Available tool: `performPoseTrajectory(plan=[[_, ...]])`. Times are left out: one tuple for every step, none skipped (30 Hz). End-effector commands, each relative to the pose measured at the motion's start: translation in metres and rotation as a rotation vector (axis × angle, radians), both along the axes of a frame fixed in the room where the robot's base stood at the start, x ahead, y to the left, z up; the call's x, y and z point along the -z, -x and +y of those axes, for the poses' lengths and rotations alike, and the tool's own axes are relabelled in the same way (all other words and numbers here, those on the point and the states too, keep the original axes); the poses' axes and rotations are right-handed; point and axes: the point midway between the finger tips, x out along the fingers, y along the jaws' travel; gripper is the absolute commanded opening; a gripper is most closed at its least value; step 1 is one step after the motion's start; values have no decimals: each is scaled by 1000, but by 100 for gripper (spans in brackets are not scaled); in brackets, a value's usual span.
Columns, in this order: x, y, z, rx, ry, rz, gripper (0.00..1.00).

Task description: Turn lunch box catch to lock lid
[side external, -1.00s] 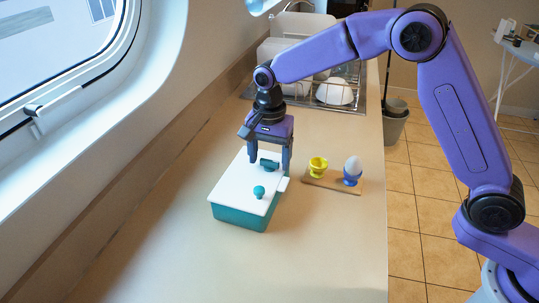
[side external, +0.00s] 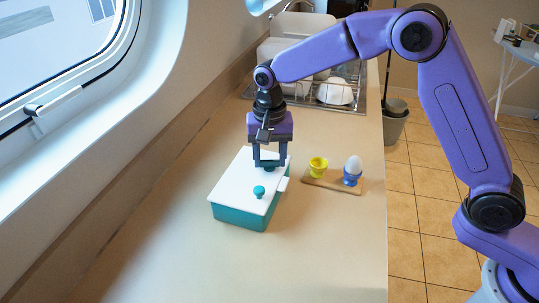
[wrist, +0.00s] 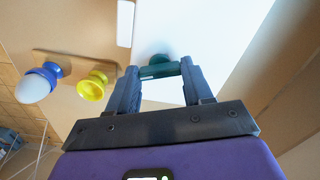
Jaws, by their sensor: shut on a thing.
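The lunch box has a teal base (side external: 238,216) and a flat white lid (side external: 236,183) lying on it. A dark teal catch (side external: 269,164) stands on the lid near its far end; in the wrist view the catch (wrist: 160,71) spans the gap between my fingers. My gripper (side external: 270,163) points down over the lid and is shut on the catch, with one finger at each end of it. A round teal knob (side external: 259,192) is on the lid, nearer the camera; in the wrist view the knob (wrist: 160,59) shows just beyond the catch.
A small wooden board (side external: 331,183) to the right holds a yellow egg cup (side external: 318,167) and a blue egg cup (side external: 351,179) with a white egg (side external: 353,164). A dish rack (side external: 336,93) is at the back. The counter in front of the box is clear.

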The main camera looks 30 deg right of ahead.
Motion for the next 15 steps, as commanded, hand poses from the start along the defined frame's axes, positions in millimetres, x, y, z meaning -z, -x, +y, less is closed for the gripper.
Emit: performPoseTrajectory(plan=[[-1,-1,0,-43,-1,-3,20],[-1,0,0,-72,-1,-3,20],[-1,-1,0,-110,-1,-3,20],[-1,-1,0,-139,-1,-3,20],[-1,-1,0,-167,-1,-3,20],[-1,-1,0,-205,-1,-3,20],[-1,-1,0,-233,-1,-3,20],[-1,-1,0,-261,-1,-3,20],[-1,-1,0,-299,-1,-3,20],[-1,-1,0,-327,-1,-3,20],[-1,-1,0,-356,-1,-3,20],[-1,-1,0,-394,-1,-4,20],[-1,-1,0,-423,-1,-4,20],[-1,-1,0,-452,-1,-4,20],[-1,-1,0,-490,-1,-4,20]])
